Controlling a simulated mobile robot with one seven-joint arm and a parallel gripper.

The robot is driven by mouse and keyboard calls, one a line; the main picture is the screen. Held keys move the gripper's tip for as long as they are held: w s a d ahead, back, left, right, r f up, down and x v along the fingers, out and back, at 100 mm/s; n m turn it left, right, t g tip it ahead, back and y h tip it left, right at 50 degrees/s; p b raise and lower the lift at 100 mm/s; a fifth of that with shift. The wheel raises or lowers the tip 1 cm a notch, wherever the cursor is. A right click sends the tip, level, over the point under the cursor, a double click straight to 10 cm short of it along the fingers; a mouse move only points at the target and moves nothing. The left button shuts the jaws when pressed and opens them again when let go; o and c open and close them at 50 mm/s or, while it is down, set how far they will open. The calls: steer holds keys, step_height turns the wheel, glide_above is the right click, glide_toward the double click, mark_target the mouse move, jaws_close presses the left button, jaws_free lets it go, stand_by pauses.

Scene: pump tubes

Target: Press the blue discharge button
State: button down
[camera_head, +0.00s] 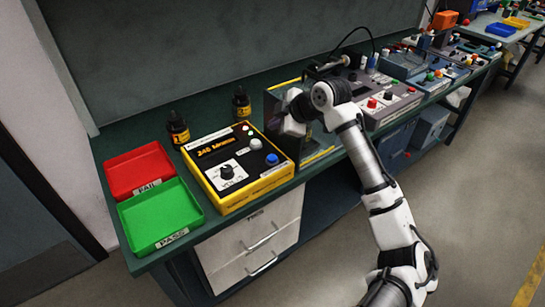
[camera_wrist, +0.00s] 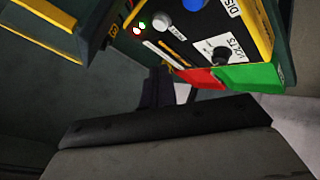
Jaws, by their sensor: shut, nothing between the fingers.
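The blue discharge button (camera_head: 272,158) sits near the right front corner of the top of a yellow-edged black control box (camera_head: 214,187). In the wrist view, the button (camera_wrist: 198,3) is cut by the top edge. My gripper (camera_head: 291,127) is shut and empty, to the right of the box and behind the blue button in the picture, apart from it. Its fingertips are hard to make out. A white button (camera_head: 256,144) sits just behind the blue one; it also shows in the wrist view (camera_wrist: 163,21). A black knob (camera_head: 227,172) is on the box's left part.
A green PASS tray (camera_head: 160,216) and a red FAIL tray (camera_head: 138,171) lie left of the box. Two dark bottles (camera_head: 178,130) (camera_head: 241,103) stand behind it. More equipment (camera_head: 390,102) lines the bench rightward.

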mark_target(275, 159)
steer(key=shift+f+b, duration=2.85)
steer(key=shift+f, duration=1.5)
steer(key=shift+f, duration=0.15)
steer(key=shift+f+b, duration=0.3)
steer(key=shift+b, duration=0.05)
steer(key=shift+f+b, duration=0.5)
steer(key=shift+f, duration=0.15)
steer(key=shift+r, duration=0.15)
steer(key=shift+r+p, duration=0.65)
steer(key=shift+r, duration=0.25)
steer(key=shift+r+p, duration=1.6)
steer(key=shift+r, duration=0.95)
